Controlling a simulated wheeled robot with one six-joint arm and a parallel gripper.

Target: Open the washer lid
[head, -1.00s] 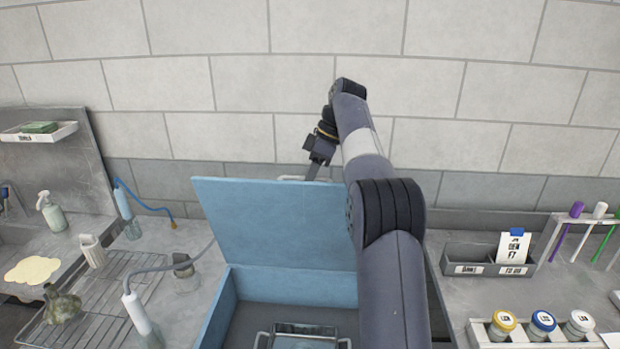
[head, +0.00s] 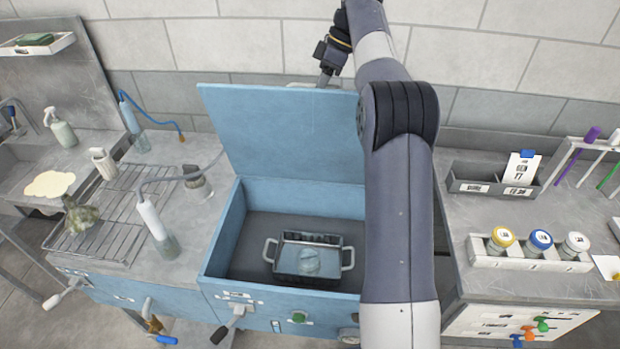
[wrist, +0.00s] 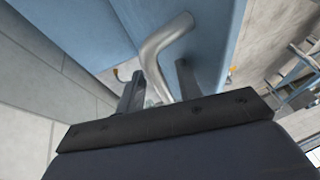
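The washer lid (head: 285,130) is a light blue panel standing raised at the back of the blue washer box (head: 222,240), and the box is open below it. A metal bar handle (head: 297,85) runs along the lid's top edge. My gripper (head: 325,78) is at this handle, seen from behind my arm. The lid's right part is hidden behind my arm.
A metal basket (head: 310,262) with two handles sits inside the washer. A wire rack (head: 115,205) and bottles stand on the left counter. An organiser (head: 485,180) and a tray of jars (head: 530,255) stand on the right. The tiled wall is close behind the lid.

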